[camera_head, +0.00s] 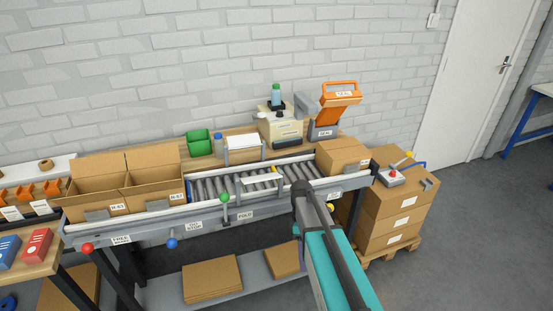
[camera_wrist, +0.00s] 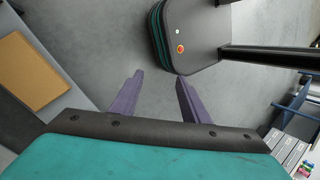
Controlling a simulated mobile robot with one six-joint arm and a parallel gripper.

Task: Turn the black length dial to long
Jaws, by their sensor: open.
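A beige machine (camera_head: 284,129) stands on the back bench, with a green-capped bottle (camera_head: 276,96) behind it. A small dark knob (camera_head: 280,115) shows on its top; it may be the black length dial, but its setting is too small to read. My gripper (camera_wrist: 154,98) shows in the wrist view with its two purple fingers apart and nothing between them. It points down over the grey floor, away from the machine. In the head view my arm reaches up from the bottom, and the fingers cannot be made out.
A roller conveyor (camera_head: 150,228) with coloured knobs runs in front of the machine. An orange-handled sealer (camera_head: 325,130) stands right of it and a green bin (camera_head: 199,147) left. Open cartons (camera_head: 96,188) sit at the left. Stacked boxes (camera_head: 394,225) stand at the right. Flat cardboard (camera_wrist: 32,72) lies below.

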